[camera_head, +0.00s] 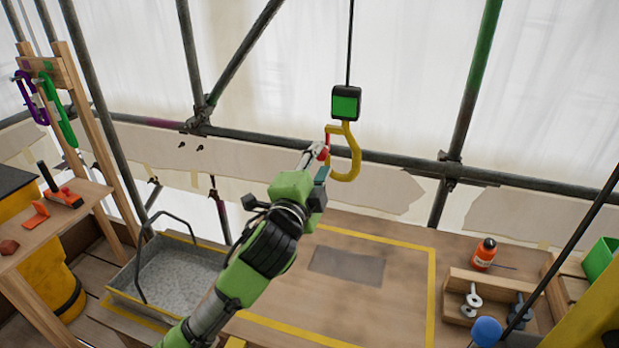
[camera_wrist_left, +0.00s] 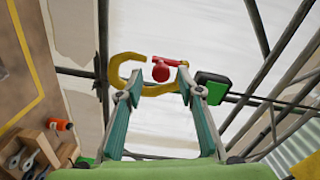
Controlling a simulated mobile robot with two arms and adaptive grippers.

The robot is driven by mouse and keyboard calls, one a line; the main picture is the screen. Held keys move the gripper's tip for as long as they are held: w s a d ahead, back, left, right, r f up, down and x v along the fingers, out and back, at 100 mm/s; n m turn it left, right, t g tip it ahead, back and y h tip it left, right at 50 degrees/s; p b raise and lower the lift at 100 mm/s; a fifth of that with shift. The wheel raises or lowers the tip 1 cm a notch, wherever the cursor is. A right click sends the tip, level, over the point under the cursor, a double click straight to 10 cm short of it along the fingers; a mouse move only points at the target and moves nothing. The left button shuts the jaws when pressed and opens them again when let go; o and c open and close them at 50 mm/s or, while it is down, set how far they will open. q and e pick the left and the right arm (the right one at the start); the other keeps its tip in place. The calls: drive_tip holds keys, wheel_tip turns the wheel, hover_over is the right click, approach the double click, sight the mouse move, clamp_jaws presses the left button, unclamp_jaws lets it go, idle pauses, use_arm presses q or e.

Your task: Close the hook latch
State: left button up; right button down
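The yellow hook (camera_head: 355,160) hangs from a black block with a green face (camera_head: 346,103) on a cable. Its red latch (camera_head: 327,140) is at the hook's left side, across part of the mouth. In the left wrist view the latch shows as a red bar with a round red knob (camera_wrist_left: 161,72). A small gap seems to show between the latch and the hook's tip (camera_wrist_left: 138,58). My left gripper (camera_head: 318,162) is at the hook's mouth. In the wrist view its fingers (camera_wrist_left: 158,80) are apart on either side of the knob; contact is unclear. My right gripper is out of view.
Scaffold poles (camera_head: 290,140) run behind the hook. Below lies a wooden deck with a yellow border (camera_head: 432,290). A grey tray (camera_head: 165,275) stands at left. An orange bottle (camera_head: 484,255) and a wooden box (camera_head: 455,306) with hardware are at right.

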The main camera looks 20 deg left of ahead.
use_arm(q)
drive_tip(key=s, duration=0.9)
drive_tip(key=shift+a, duration=0.15)
